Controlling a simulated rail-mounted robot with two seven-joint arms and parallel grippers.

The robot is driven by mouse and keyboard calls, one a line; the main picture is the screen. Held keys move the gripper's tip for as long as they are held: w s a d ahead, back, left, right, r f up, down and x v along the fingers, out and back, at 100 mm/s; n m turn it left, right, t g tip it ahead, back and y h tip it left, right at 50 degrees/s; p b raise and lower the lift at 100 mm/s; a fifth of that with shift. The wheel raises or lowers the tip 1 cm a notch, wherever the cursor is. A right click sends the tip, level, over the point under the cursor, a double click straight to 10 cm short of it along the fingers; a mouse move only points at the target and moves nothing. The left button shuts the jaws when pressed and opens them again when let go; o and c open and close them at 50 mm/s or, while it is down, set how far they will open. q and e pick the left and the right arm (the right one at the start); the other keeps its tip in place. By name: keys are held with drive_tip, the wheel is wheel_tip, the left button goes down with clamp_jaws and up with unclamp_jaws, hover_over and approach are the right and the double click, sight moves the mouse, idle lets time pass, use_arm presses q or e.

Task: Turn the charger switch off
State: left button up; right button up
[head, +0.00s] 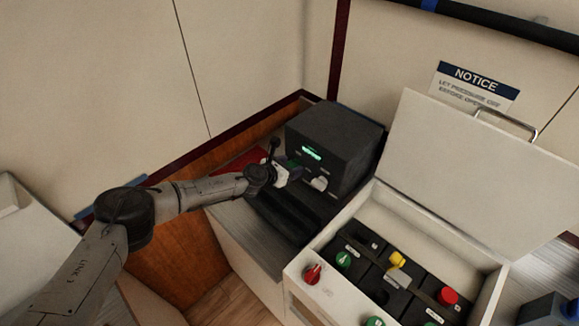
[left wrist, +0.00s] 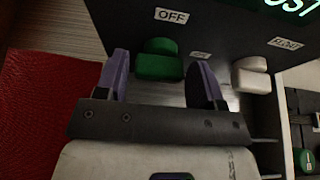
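The charger (head: 335,140) is a dark box with a lit green display, standing at the back of the counter. The left wrist view shows a green switch knob (left wrist: 159,68) on its front, with an "OFF" label above it. A white knob (left wrist: 250,75) under a "FLOAT" label is to its right; it also shows in the head view (head: 319,184). My left gripper (head: 290,173) is at the charger's front, over the green knob's place, largely hiding it there. Its two purplish fingers are open (left wrist: 161,64), one on each side of the green knob; contact is not clear.
An open white box (head: 375,212) with red, green and yellow knobs on dark units stands to the right, its lid (head: 470,150) raised. A red item (left wrist: 40,115) lies left of the gripper. A notice sign (head: 474,86) is on the wall.

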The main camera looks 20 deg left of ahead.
use_arm(q)
drive_tip(key=c, duration=0.6)
drive_tip(key=shift+w+a+f+n+g+h, duration=0.15)
drive_tip(key=shift+n+h, duration=0.15)
drive_tip(key=shift+n, duration=0.2)
drive_tip(key=shift+s+r+n+g+h, duration=0.15)
drive_tip(key=shift+n+h, duration=0.15)
drive_tip(key=shift+n, duration=0.2)
drive_tip(key=shift+w+a+f+n+h+b, duration=0.15)
drive_tip(key=shift+n+h+b, duration=0.35)
drive_tip(key=shift+n+b, duration=0.35)
drive_tip(key=shift+n+h, duration=0.4)
drive_tip(key=shift+n, duration=0.05)
drive_tip(key=shift+b, duration=0.35)
